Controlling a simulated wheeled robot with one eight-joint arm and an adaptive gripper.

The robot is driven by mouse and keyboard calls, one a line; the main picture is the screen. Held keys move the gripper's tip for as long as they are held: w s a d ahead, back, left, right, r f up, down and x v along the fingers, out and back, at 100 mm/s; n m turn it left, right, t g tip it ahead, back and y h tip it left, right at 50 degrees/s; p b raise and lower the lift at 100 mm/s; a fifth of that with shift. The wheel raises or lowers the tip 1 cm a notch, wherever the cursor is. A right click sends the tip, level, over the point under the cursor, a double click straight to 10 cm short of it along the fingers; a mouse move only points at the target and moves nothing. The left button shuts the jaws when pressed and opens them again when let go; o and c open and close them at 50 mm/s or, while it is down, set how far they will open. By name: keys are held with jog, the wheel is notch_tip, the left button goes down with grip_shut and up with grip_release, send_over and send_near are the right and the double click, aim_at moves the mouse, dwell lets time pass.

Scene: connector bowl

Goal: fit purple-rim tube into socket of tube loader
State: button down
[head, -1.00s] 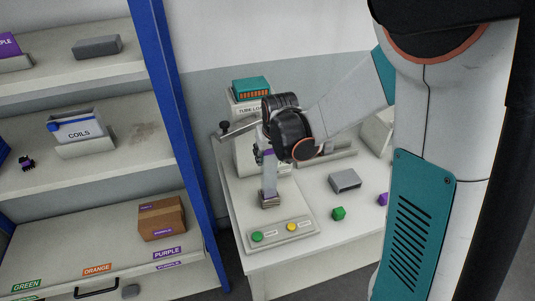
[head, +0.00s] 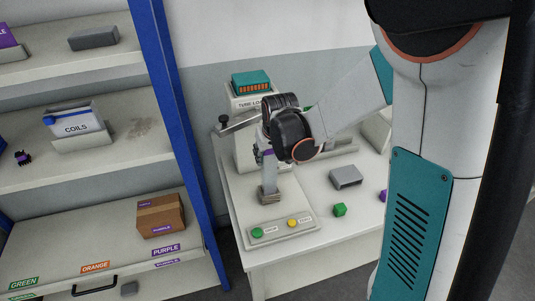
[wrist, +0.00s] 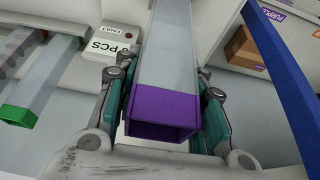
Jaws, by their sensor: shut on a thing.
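My gripper (head: 265,150) is shut on the tube just by the rim, with teal finger pads on both sides in the wrist view. The tube's far end meets a small brownish socket (head: 269,198) of the tube loader (head: 246,104). I cannot tell whether that end is inside the socket or only at its mouth. My wrist hides part of the loader.
A panel with green (head: 257,232) and yellow (head: 292,223) buttons lies in front of the socket. A grey block (head: 345,177), green cube (head: 339,210) and purple cube (head: 383,195) lie to the right. A blue-post shelf (head: 165,120) stands left. A green-rim tube (wrist: 20,115) lies nearby.

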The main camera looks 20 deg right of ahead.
jog(key=shift+f, duration=0.25)
jog(key=c, duration=0.9)
grip_release()
jog(key=shift+c, duration=0.2)
jog(key=v, duration=1.2)
jog(key=shift+s, duration=0.1)
jog(key=s+f+t+b, duration=0.2)
jog(key=s+f+b, duration=0.3)
jog(key=s, duration=1.4)
jog(key=b, duration=0.4)
jog(key=shift+s+t, duration=0.3)
